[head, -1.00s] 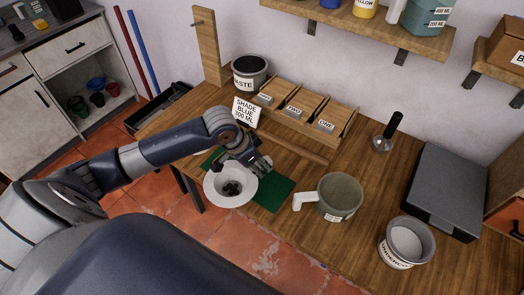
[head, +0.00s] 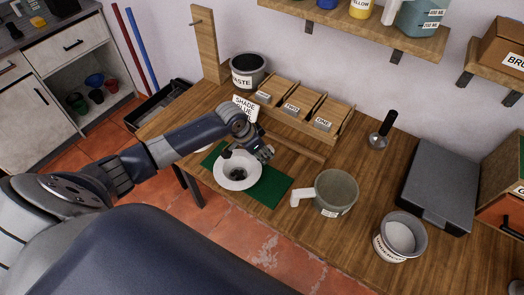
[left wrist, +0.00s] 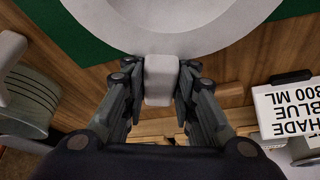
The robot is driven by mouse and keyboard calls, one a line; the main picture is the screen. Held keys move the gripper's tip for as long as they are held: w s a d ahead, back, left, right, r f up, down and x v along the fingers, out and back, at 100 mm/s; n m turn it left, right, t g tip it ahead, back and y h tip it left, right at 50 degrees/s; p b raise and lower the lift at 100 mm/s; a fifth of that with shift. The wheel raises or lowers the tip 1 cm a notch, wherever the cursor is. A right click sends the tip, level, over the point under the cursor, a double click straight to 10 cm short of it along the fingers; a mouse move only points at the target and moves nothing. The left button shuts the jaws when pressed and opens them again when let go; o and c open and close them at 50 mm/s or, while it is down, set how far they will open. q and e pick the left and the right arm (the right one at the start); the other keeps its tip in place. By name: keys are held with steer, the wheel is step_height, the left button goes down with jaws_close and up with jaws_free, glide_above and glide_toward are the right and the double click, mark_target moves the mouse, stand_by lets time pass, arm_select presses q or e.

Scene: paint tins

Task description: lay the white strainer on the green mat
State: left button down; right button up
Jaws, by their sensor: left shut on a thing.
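The white strainer (head: 226,180), a round funnel-like bowl with a wide rim and a dark centre, is over the green mat (head: 271,191) on the wooden table. Mat shows on both sides of it; I cannot tell whether it touches the mat. My left gripper (head: 264,153) is at the strainer's far right side. In the left wrist view my left gripper (left wrist: 160,88) is shut on the strainer's pale tab handle (left wrist: 160,72), with the strainer's rim (left wrist: 170,42) beyond. The green mat (left wrist: 40,32) shows beneath. My right gripper is not in view.
A grey-green mug (head: 337,195) with a white handle stands right of the mat, near it. A tub (head: 392,246) stands farther right. A white label card (head: 244,106) and a wooden rack (head: 300,105) are behind my gripper. A waste pot (head: 247,72) stands at the back.

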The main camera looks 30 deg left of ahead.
arm_select(q)
steer(key=c, duration=1.3)
jaws_free()
steer(key=shift+f, duration=0.1)
steer(key=b+v, duration=0.1)
steer(key=v, duration=1.1)
